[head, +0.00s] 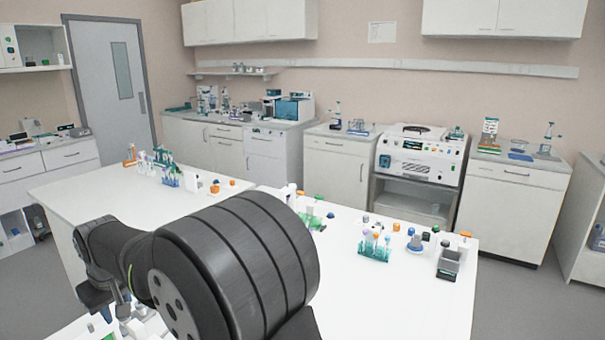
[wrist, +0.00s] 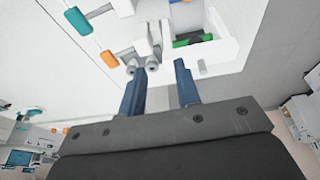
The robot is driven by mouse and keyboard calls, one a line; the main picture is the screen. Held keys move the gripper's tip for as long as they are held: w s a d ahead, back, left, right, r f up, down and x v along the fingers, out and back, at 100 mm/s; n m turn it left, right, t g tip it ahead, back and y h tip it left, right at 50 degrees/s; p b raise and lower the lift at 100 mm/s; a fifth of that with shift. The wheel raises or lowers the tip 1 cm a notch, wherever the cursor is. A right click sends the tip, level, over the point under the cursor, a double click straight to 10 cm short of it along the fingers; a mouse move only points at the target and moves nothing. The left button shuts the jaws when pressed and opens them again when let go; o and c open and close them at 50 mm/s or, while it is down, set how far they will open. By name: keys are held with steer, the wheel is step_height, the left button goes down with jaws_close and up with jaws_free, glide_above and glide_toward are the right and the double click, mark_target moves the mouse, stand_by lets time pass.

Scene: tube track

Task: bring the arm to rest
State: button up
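My gripper (wrist: 160,72) shows in the wrist view with its two blue fingers apart and nothing visible between them. In the head view, my gripper (head: 110,300) is at the lower left, low over the near white bench, partly hidden by my arm. A white fixture (wrist: 222,48) with a green part (wrist: 192,40) lies just beyond the fingertips in the wrist view. Small grey-white posts (wrist: 145,45) stand close to the left fingertip; I cannot tell whether they touch. My large dark arm link covers the lower middle of the head view.
Orange pieces (wrist: 110,59) and a teal piece (wrist: 78,20) lie left of the fixture. A teal tube rack (head: 374,252) and a grey box (head: 449,262) stand on the right bench.

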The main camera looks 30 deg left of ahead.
steer(key=s+d+r, duration=0.1)
steer(key=d+r, duration=0.3)
steer(key=r, duration=0.3)
steer(key=s+d+r+y, duration=0.1)
steer(key=s+d+r, duration=0.1)
steer(key=d+r, duration=0.2)
step_height(320, 180, up, 3)
steer(key=shift+s+r+g, duration=0.15)
steer(key=shift+r+g, duration=0.05)
steer(key=shift+g, duration=0.1)
steer(key=shift+o, duration=0.4)
